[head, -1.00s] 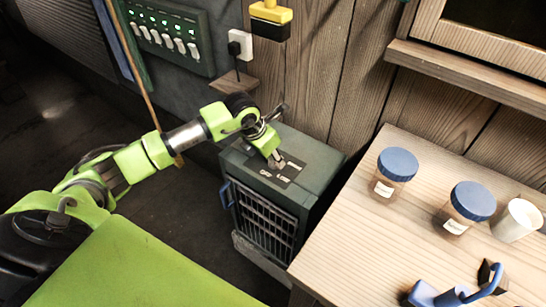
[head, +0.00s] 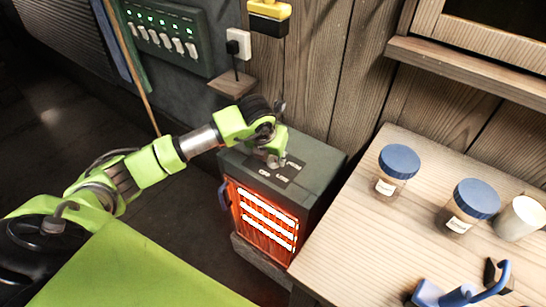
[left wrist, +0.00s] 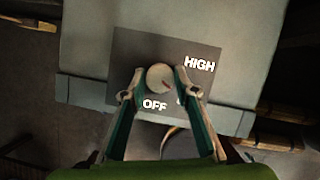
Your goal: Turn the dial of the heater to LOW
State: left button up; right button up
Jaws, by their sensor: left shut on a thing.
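The heater (head: 312,158) is a dark grey-green box on the floor left of the table, its front grille glowing orange. Its round pale dial (left wrist: 158,78) sits on a dark panel (left wrist: 130,45) on top. In the left wrist view the labels HIGH (left wrist: 199,64) and OFF (left wrist: 155,105) are readable. A scrap of white between them is mostly hidden by a finger. The dial's reddish mark points lower right, toward that scrap. My left gripper (head: 273,160) is shut on the dial, one finger on each side. My right gripper is not in view.
The wooden table (head: 350,235) at right holds two blue-lidded jars (head: 397,165) (head: 470,207), a white cup (head: 519,218) and a blue-handled object (head: 460,296). A switch panel (head: 165,35) and a yellow-black box (head: 268,15) are on the wall behind.

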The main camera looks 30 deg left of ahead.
pick_arm(q)
jog(key=shift+r, duration=0.1)
jog(key=o, duration=1.1)
jog(key=v, duration=1.2)
